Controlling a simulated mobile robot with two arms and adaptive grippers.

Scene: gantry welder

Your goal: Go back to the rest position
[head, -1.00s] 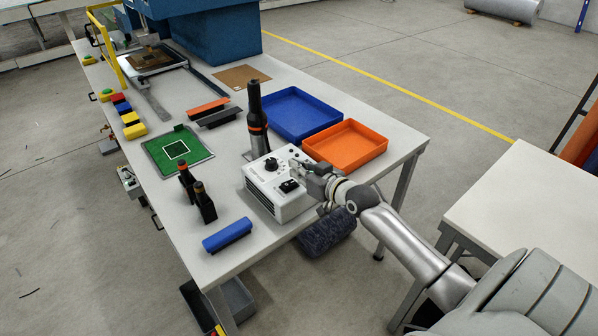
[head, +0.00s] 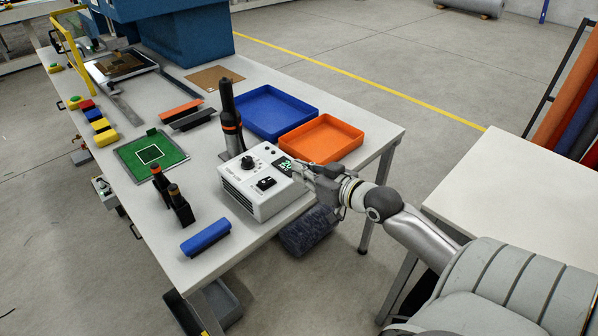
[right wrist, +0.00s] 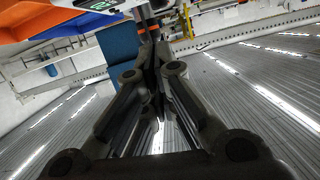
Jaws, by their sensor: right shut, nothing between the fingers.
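My right gripper (head: 303,170) is shut and empty in the head view. It is at the right side of the white control box (head: 262,205), close to its lit green display (head: 284,165). I cannot tell whether it touches the box. In the right wrist view the fingers of my right gripper (right wrist: 154,52) are together, with nothing between them. The box's display also shows at the top left there (right wrist: 103,5). My left gripper is in neither view.
The table (head: 215,262) carries a blue tray (head: 268,133), an orange tray (head: 325,140), a black upright tool (head: 228,105), a green board (head: 172,146) and a blue block (head: 205,238). A second white table (head: 510,190) stands at the right. Floor shows between the tables.

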